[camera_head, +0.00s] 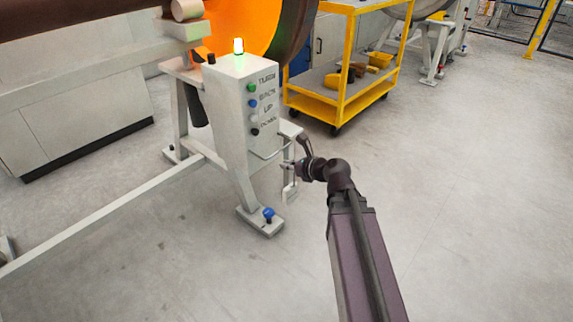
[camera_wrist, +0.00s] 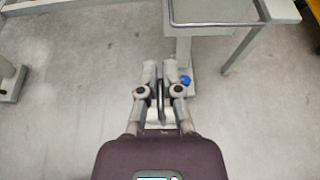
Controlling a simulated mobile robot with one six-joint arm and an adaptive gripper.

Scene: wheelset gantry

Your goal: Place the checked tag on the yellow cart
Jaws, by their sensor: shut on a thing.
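My gripper (camera_head: 290,184) is in front of the white control stand, low over the floor and left of the yellow cart. In the wrist view its two grey fingers (camera_wrist: 163,76) are closed around a thin dark item (camera_wrist: 160,92) seen edge-on. It is likely the checked tag, but no checked pattern shows. In the head view I cannot make out the tag at the fingers. The yellow cart (camera_head: 338,108) stands behind and to the right of my gripper, with a lower shelf and a top shelf cut off by the picture edge.
The white control stand (camera_head: 235,115) has buttons, a lit lamp and a side shelf with a bent rail (camera_wrist: 247,45), close to my gripper. The floor right of my arm is clear.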

